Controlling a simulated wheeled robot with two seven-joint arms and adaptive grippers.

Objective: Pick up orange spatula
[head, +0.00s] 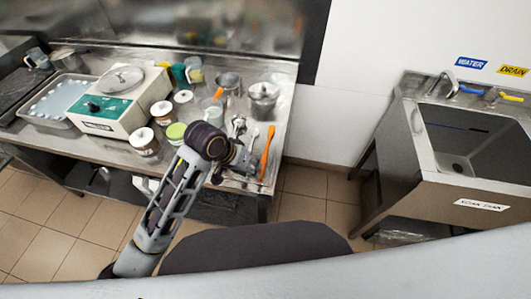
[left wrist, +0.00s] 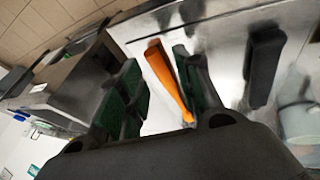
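The orange spatula (head: 267,151) lies on the steel table near its right end in the head view. My left gripper (head: 250,160) is low over the table, just left of the spatula in that view. In the left wrist view the orange spatula (left wrist: 166,78) shows between the two green-padded fingers of my left gripper (left wrist: 157,82). The fingers are apart, with light surface visible beside the spatula, and do not look closed on it. My right gripper is in neither view.
Lidded jars (head: 145,141), a white machine (head: 112,100), a metal pot (head: 263,98) and an orange-handled tool (head: 218,93) crowd the table to the left and behind. A dark object (left wrist: 263,65) lies beside the spatula. A sink (head: 458,150) stands at right across open floor.

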